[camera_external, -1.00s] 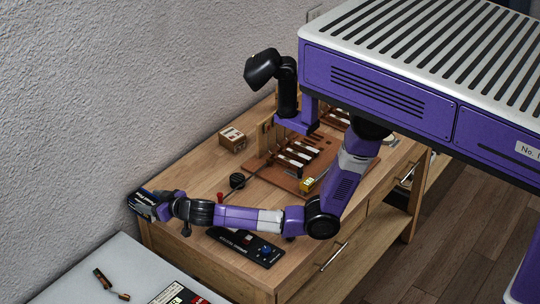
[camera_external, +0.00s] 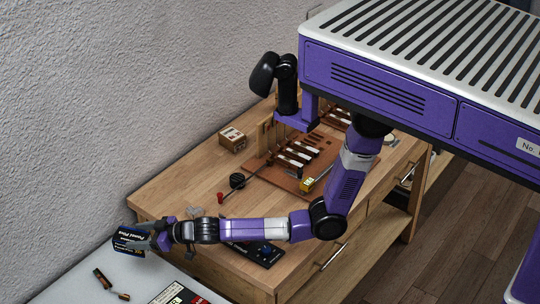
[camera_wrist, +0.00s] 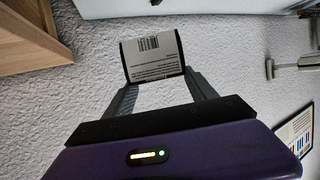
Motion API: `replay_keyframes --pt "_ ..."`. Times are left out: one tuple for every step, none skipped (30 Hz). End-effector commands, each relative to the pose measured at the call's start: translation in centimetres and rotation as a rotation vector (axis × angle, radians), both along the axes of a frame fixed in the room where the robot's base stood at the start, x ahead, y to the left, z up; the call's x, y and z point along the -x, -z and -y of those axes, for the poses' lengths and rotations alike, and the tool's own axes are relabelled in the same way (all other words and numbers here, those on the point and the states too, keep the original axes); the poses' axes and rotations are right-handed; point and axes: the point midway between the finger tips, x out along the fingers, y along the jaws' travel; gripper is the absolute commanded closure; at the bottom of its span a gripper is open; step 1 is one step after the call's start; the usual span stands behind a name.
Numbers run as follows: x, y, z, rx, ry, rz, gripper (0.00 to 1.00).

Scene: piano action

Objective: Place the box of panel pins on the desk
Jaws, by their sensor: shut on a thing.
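My gripper (camera_external: 150,241) is shut on the box of panel pins (camera_external: 128,240), a small dark blue and black box with white and yellow print. The box is tilted and in the air, by the wall, near the gap between the wooden desk (camera_external: 165,196) and the pale grey top (camera_external: 75,287). In the wrist view the box (camera_wrist: 152,57) shows a white barcode label between my two fingers (camera_wrist: 160,90). The wooden desk has drawers and lies to the right of the box.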

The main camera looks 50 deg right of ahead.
Motion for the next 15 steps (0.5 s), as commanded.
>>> replay_keyframes --pt "0.0 1.1 -0.2 0.002 -0.004 0.001 1.00" --pt "0.1 1.8 -0.1 0.003 -0.004 0.000 1.00" --pt "0.0 2.7 -0.2 0.003 -0.003 0.001 1.00" --pt "0.0 3.3 -0.2 0.002 -0.004 0.003 1.00" --pt "0.0 4.0 -0.2 0.002 -0.003 0.002 1.00" --pt "0.0 4.9 -0.3 0.001 -0.006 0.002 1.00" --pt "0.0 5.6 -0.2 0.002 -0.003 0.003 1.00" --pt "-0.1 6.1 -0.2 0.001 -0.003 0.003 1.00" --pt "0.0 7.0 -0.2 0.001 -0.004 0.002 1.00" --pt "0.1 7.6 -0.3 0.001 -0.006 0.000 1.00" --pt "0.0 8.6 -0.2 -0.001 -0.005 0.002 1.00" --pt "0.0 9.4 -0.2 -0.002 -0.004 0.002 1.00" --pt "0.0 9.8 -0.2 -0.002 -0.004 0.002 1.00" --pt "0.0 10.2 -0.2 -0.002 -0.004 0.003 1.00" --pt "0.0 10.6 -0.2 -0.003 -0.004 0.003 1.00"
